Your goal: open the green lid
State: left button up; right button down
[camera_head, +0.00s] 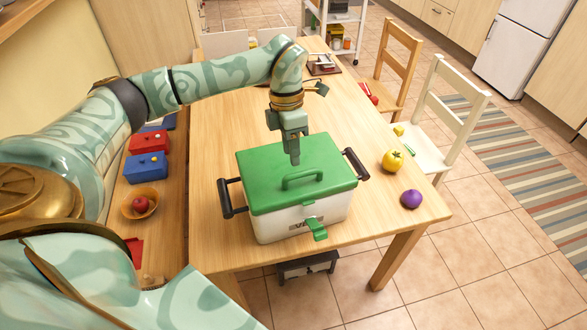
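A white cooler-like box (300,222) with black side handles stands on the wooden table. Its green lid (262,178) lies flat and closed on top, with a raised green handle (302,178) in the middle. A green latch (317,229) on the front sticks outward and down from the box. My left gripper (295,160) points down over the lid, just behind the handle in the picture. Its fingers overlap, so their opening does not show. I cannot tell whether the tips touch the lid. My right gripper is not in view.
A yellow tomato-like item (392,161) and a purple item (411,199) lie right of the box. Red (148,143) and blue (146,168) boxes and a bowl (131,209) stand on the left. Chairs (440,120) line the right side. The table behind the box has free room.

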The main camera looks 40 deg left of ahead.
pick_arm(q)
jog(key=f, duration=0.3)
jog(key=d+f, duration=0.1)
jog(key=f, duration=0.1)
jog(key=shift+s+f+b, duration=0.15)
jog(key=shift+s+b, duration=0.15)
jog(key=shift+c, duration=0.4)
grip_shut()
jog(key=shift+a+r, duration=0.1)
jog(key=shift+r, duration=0.1)
